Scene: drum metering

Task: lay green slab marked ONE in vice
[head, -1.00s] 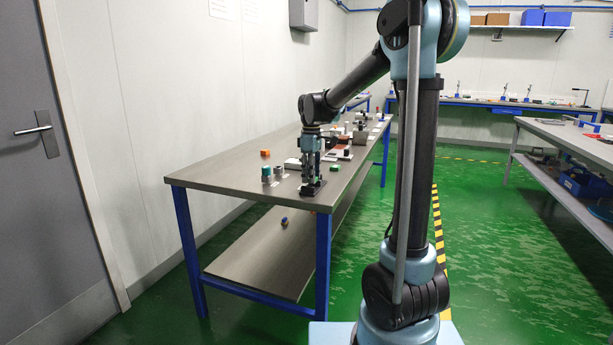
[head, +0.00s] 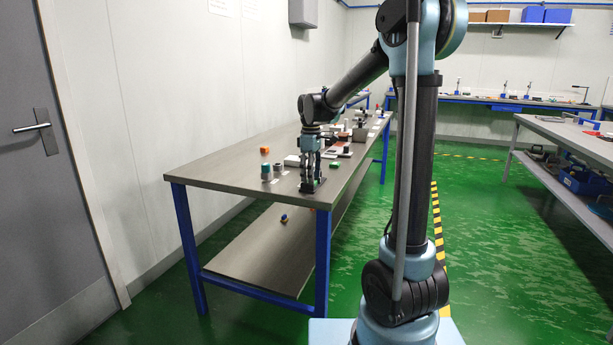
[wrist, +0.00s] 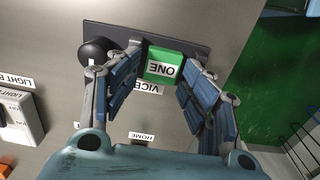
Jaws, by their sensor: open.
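The green slab marked ONE (wrist: 163,64) lies with its white label up on the dark vice (wrist: 187,39) in the wrist view. My gripper (wrist: 162,84) is open, with one finger on each side of the slab. A gap shows between the slab and the right finger; the left finger is very close, and I cannot tell if it touches. In the head view my gripper (head: 312,182) points down over the vice (head: 316,189) near the table's front corner, and its fingers hide the slab there.
A black knob (wrist: 97,50) stands by the left finger. A VICE label (wrist: 149,88) and a HOME label (wrist: 141,136) lie on the table. A grey box (wrist: 20,115) sits at left. Teal-topped (head: 266,171) and grey (head: 279,170) cylinders and another green block (head: 335,165) stand nearby.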

